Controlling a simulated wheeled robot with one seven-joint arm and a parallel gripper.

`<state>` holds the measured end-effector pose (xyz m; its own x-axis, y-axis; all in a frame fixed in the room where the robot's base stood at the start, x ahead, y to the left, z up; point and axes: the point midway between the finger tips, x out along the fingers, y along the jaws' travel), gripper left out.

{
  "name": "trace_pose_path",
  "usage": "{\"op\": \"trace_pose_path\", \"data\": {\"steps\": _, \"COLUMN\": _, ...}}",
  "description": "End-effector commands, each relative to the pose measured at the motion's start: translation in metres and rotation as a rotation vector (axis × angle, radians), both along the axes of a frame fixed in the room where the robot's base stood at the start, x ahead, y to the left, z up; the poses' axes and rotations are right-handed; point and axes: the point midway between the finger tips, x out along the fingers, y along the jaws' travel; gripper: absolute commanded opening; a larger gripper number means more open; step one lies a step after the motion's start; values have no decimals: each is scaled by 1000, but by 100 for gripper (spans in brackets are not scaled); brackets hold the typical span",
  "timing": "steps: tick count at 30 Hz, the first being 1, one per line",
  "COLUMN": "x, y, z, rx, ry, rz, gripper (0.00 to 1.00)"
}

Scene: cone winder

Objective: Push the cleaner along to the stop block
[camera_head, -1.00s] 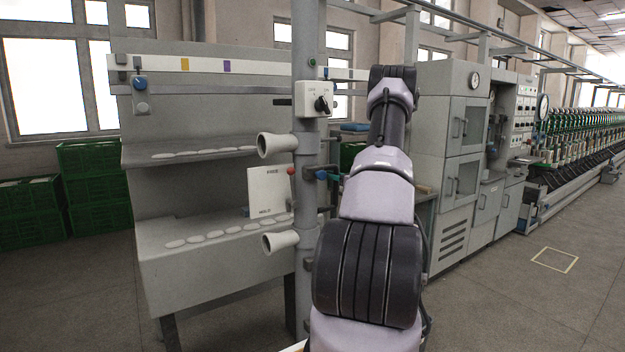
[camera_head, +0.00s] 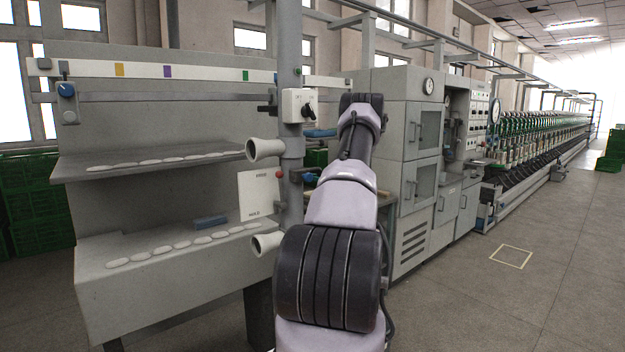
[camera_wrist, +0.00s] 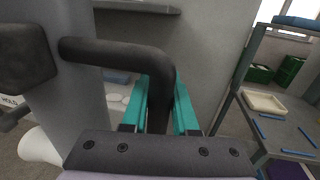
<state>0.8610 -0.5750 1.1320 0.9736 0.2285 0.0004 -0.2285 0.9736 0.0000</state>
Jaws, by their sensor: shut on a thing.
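My gripper (camera_wrist: 162,105), with teal fingers, shows in the wrist view. It is shut on a dark bent bar (camera_wrist: 130,52) that comes from a black block (camera_wrist: 24,57) beside a grey post. In the head view my own arm hides the gripper. A grey carriage with a blue knob (camera_head: 66,90) hangs on the rail (camera_head: 180,96) at the far left, apart from my arm; it may be the cleaner. A small dark block (camera_head: 64,67) sits above it. I cannot tell which part is the stop block.
The post (camera_head: 289,60) carries a switch box (camera_head: 299,106) and white cones (camera_head: 264,149) close left of my arm. A shelf rack (camera_head: 150,280) with white discs stands left. Grey cabinets (camera_head: 405,190) stand right.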

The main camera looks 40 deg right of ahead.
Motion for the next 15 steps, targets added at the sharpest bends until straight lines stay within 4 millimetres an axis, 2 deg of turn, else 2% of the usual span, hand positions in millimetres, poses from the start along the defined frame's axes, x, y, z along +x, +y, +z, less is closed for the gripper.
{"op": "trace_pose_path", "data": {"steps": 8, "x": 0, "y": 0, "z": -1, "rx": 1, "ry": 2, "rz": -1, "gripper": 0}}
{"op": "trace_pose_path", "data": {"steps": 9, "x": 0, "y": 0, "z": -1, "rx": 1, "ry": 2, "rz": -1, "gripper": 39}}
{"op": "trace_pose_path", "data": {"steps": 10, "x": 0, "y": 0, "z": -1, "rx": 1, "ry": 2, "rz": -1, "gripper": 50}}
{"op": "trace_pose_path", "data": {"steps": 11, "x": 0, "y": 0, "z": -1, "rx": 1, "ry": 2, "rz": -1, "gripper": 57}}
{"op": "trace_pose_path", "data": {"steps": 15, "x": 0, "y": 0, "z": -1, "rx": 1, "ry": 1, "rz": 0, "gripper": 57}}
